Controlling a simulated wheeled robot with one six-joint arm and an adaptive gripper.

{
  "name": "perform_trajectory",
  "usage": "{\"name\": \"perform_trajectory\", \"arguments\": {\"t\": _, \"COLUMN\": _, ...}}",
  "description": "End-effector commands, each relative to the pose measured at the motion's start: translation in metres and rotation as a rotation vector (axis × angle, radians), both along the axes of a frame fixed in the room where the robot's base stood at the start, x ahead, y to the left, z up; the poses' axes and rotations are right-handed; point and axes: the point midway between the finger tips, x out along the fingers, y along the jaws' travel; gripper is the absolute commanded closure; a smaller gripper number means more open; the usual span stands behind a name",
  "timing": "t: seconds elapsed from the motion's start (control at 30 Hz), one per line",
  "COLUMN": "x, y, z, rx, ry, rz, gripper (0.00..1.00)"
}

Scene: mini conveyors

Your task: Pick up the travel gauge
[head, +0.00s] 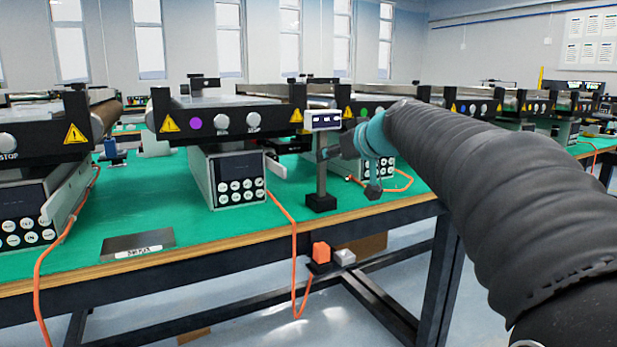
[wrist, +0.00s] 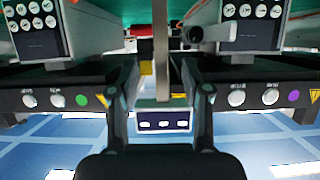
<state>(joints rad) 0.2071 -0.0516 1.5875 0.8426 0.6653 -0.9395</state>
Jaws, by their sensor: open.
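What looks to be the travel gauge (head: 323,120) is a small box with a dark display on a grey upright post with a black base, near the front edge of the green bench. In the wrist view, which is upside down, the gauge (wrist: 163,121) shows its display with its post running upward in the picture. My gripper (wrist: 160,88) is open, with one finger on each side of the gauge and post; gaps show on both sides. In the head view my gripper (head: 332,152) is beside the post, just below the display; its fingertips are partly hidden.
Mini conveyors (head: 226,118) with control boxes (head: 229,177) stand close behind the gauge on the green bench (head: 215,228). A dark labelled plate (head: 138,244) lies at the front left. An orange cable (head: 293,235) hangs over the front edge.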

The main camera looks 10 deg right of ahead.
Motion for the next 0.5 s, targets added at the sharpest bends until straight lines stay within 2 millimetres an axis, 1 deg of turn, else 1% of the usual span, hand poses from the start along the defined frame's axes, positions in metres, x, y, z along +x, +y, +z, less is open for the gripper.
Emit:
{"name": "perform_trajectory", "arguments": {"t": 0.17, "x": 0.009, "y": 0.003, "z": -0.002, "rx": 0.000, "ry": 0.000, "rz": 0.000, "gripper": 0.52}}
{"name": "perform_trajectory", "arguments": {"t": 0.23, "x": 0.015, "y": 0.006, "z": -0.003, "rx": 0.000, "ry": 0.001, "rz": 0.001, "gripper": 0.52}}
{"name": "perform_trajectory", "arguments": {"t": 0.4, "x": 0.037, "y": 0.015, "z": -0.007, "rx": 0.000, "ry": 0.002, "rz": 0.001, "gripper": 0.52}}
{"name": "perform_trajectory", "arguments": {"t": 0.5, "x": 0.047, "y": 0.017, "z": -0.013, "rx": 0.000, "ry": 0.001, "rz": 0.000, "gripper": 0.52}}
